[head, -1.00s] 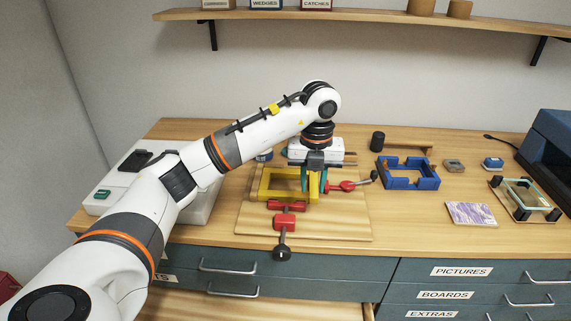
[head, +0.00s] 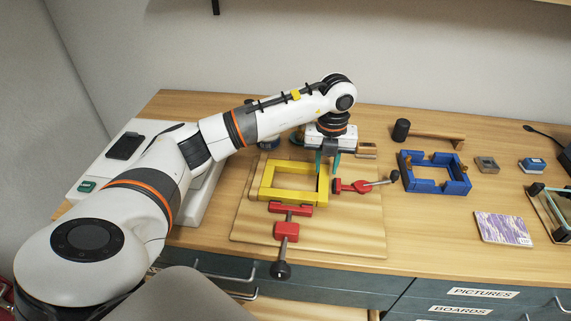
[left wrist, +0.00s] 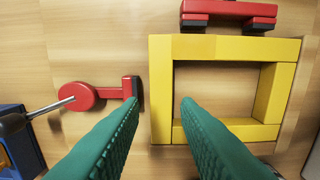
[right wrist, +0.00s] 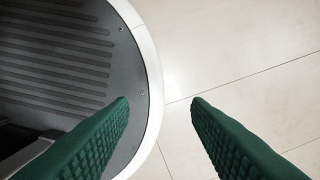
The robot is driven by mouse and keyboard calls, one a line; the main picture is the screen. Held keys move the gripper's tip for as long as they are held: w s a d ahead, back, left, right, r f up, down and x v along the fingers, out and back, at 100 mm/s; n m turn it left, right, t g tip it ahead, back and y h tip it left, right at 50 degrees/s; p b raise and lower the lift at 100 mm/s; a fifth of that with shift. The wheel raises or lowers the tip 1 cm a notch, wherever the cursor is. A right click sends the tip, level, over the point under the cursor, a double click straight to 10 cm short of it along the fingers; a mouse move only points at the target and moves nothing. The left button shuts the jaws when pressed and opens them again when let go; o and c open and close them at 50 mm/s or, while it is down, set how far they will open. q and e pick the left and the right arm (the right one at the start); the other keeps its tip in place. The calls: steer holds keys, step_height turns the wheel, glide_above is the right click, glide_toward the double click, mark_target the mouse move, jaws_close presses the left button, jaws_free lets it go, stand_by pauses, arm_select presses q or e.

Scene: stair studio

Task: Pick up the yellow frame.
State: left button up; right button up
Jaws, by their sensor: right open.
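The yellow frame (head: 268,181) lies flat on a wooden board (head: 250,235) on the bench. It also shows in the left wrist view (left wrist: 226,47). My left gripper (head: 328,165) is over the frame's back right part, open and empty. In the left wrist view its green fingertips (left wrist: 160,102) are apart, on either side of the line of one side bar. How far they are above the bar is hard to tell. Two red clamps sit beside the frame, one at its front (head: 286,230) and one at its right (head: 352,186). My right gripper (right wrist: 160,100) is open and empty, over the floor.
A blue frame (head: 436,183) lies right of the board, with a mallet (head: 428,133) behind it. A patterned tile (head: 502,228) lies near the front edge. A white device (head: 110,175) stands at the left. Bare bench lies between board and tile.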

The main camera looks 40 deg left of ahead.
mark_target(324, 182)
arm_select(q)
steer(key=shift+f, duration=0.35)
step_height(324, 182, down, 4)
steer(key=shift+a+r+p, duration=0.1)
steer(key=shift+r+p, duration=0.1)
steer(key=shift+p, duration=0.55)
steer(key=shift+w+f, duration=0.1)
steer(key=shift+f, duration=0.5)
steer(key=c, duration=0.5)
jaws_close()
arm_select(e)
steer(key=shift+w+a+r, duration=0.2)
steer(key=shift+w+r, duration=0.1)
steer(key=shift+r, duration=0.15)
steer(key=shift+w+a+r, duration=0.2)
steer(key=shift+w+r, duration=0.05)
steer(key=shift+r, duration=0.15)
